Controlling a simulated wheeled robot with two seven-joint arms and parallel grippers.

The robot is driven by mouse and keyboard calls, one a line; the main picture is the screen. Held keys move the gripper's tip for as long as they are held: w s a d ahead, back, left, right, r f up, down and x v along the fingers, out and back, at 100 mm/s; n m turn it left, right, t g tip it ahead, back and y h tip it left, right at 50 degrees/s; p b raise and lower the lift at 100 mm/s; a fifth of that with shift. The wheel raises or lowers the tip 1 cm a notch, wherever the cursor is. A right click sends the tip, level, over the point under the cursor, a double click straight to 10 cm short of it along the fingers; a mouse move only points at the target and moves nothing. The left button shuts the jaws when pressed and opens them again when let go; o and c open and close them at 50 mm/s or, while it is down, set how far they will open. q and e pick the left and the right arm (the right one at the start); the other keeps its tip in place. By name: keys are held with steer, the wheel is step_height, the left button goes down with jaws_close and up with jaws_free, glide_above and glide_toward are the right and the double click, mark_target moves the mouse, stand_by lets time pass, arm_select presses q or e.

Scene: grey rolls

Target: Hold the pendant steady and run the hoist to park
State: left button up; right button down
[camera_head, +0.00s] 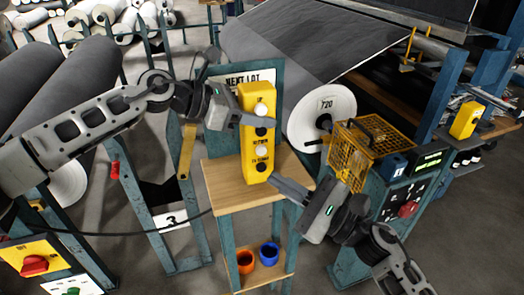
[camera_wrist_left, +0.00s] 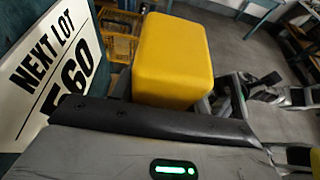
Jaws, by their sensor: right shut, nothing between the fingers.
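The yellow pendant (camera_head: 257,92) stands upright on a small wooden-topped stand (camera_head: 225,187). Its face has a column of black and white buttons with small labels I cannot read surely. My left gripper (camera_head: 258,120) is at its upper half, with one finger across the face; the other finger is hidden behind it, and it looks closed on the pendant. In the left wrist view the pendant's yellow top (camera_wrist_left: 175,55) shows just beyond a dark finger (camera_wrist_left: 150,121). My right gripper (camera_head: 275,180) is shut and empty, its tips close to the pendant's lower right edge. Contact there is unclear.
A yellow mesh cage (camera_head: 362,150) and a control box with a red knob (camera_head: 408,209) stand at right. A "NEXT LOT" sign (camera_wrist_left: 45,75) is behind the pendant. Orange (camera_head: 245,262) and blue (camera_head: 269,253) cups sit on the lower shelf. Large rolls (camera_head: 75,85) lie at left.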

arm_select(q)
steer(key=o, duration=0.5)
steer(key=shift+r, duration=0.1)
steer(key=shift+a, duration=0.1)
steer(key=v, duration=1.2)
